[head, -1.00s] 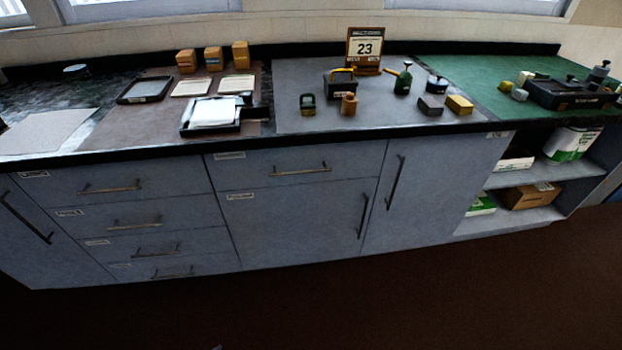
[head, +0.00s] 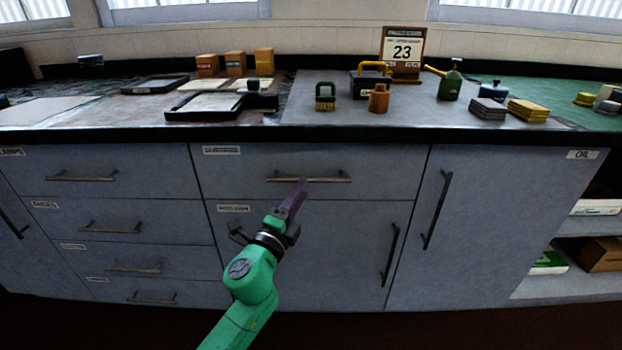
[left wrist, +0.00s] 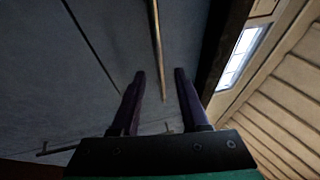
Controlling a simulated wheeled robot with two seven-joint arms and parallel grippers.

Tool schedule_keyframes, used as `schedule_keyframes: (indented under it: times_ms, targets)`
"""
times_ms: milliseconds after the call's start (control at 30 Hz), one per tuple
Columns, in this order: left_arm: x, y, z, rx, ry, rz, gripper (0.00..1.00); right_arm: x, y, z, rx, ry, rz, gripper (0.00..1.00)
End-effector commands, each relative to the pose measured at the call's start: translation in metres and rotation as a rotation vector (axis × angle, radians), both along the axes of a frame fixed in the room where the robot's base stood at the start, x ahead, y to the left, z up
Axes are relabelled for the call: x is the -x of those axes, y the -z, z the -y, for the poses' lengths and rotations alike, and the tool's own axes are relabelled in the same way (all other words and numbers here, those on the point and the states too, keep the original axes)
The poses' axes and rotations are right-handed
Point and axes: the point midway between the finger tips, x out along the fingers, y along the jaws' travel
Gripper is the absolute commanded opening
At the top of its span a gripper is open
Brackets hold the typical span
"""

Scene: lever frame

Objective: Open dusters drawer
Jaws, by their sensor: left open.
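A wide blue-grey drawer (head: 380,165) sits at the top middle of the cabinet front, shut, with a horizontal bar handle (head: 330,179). Its label (head: 221,150) is too small for me to read surely. My left gripper (head: 302,182) is in front of this handle, reaching up from below. In the left wrist view the open purple fingers (left wrist: 159,73) stand on either side of the handle bar (left wrist: 157,45), which runs between them in the picture. I cannot tell how deep the bar lies between them. My right gripper is not in view.
A stack of shut drawers (head: 120,220) is at the left. Doors with upright handles (head: 437,210) are below and to the right, one labelled OIL. The counter (head: 330,135) above carries tins, trays and a calendar (head: 403,50). Open shelves (head: 580,230) are at the far right.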

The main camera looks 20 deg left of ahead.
Motion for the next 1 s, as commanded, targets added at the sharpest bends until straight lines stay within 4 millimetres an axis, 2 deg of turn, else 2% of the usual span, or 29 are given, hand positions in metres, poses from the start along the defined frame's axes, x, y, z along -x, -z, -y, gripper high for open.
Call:
schedule_keyframes:
  times_ms: [100, 200, 300, 533, 633, 667, 1000]
  targets:
    - [-0.028, -0.007, 0.004, 0.003, 0.0, 0.003, 0.45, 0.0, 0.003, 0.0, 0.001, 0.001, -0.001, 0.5]
    - [-0.043, -0.007, 0.007, 0.003, 0.001, 0.001, 0.45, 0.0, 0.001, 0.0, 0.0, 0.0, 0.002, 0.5]
    - [-0.05, -0.008, 0.008, 0.003, 0.0, -0.001, 0.45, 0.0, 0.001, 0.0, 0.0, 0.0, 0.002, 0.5]
    - [-0.051, -0.008, 0.008, 0.004, 0.002, -0.002, 0.45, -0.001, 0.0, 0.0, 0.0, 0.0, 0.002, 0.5]
    - [-0.051, -0.008, 0.008, 0.004, 0.001, -0.002, 0.07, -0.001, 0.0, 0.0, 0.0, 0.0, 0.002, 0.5]
    - [-0.051, -0.008, 0.008, 0.004, 0.001, -0.002, 0.0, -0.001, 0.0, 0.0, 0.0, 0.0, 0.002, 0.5]
    - [-0.05, -0.008, 0.008, 0.003, 0.0, -0.002, 0.0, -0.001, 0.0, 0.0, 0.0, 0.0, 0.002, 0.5]
